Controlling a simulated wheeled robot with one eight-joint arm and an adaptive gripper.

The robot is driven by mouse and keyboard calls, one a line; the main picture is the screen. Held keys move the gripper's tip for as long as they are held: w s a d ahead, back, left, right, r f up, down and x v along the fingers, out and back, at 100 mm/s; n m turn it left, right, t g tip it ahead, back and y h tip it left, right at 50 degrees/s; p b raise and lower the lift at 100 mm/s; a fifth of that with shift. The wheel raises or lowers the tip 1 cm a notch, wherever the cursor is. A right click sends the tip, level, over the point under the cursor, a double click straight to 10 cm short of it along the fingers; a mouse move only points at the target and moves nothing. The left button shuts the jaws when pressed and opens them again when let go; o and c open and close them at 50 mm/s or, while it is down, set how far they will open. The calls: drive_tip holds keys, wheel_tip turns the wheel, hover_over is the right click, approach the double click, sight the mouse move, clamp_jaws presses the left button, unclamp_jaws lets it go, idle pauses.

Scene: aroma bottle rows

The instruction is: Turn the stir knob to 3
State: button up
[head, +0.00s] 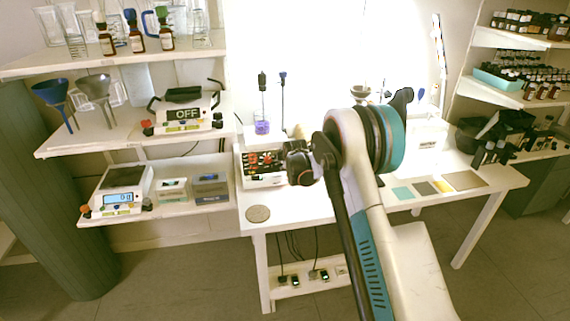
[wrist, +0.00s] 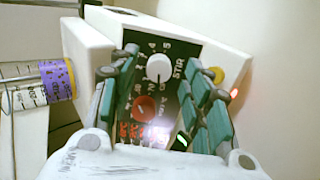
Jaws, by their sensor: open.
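The stir knob (wrist: 159,68) is white and round, on a dark panel marked STIR with a ring of numbers. Which number it points to is too small to tell. A red knob (wrist: 144,107) sits below it on the same panel. My gripper (wrist: 163,57) is open in the wrist view, its teal fingers on either side of the stir knob with gaps to it. Whether the fingertips touch the panel I cannot tell. In the head view, the stirrer unit (head: 264,183) stands on the white table, and my dark wrist end covers its right part.
A glass vessel with a purple band (wrist: 57,79) is close to the left finger. A yellow button (wrist: 215,75) and a lit red light are at the right. In the head view, a round coaster (head: 258,214) lies in front of the unit, and shelves with scales (head: 122,190) stand left.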

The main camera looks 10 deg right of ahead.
drive_tip(key=shift+x, duration=0.9)
clamp_jaws()
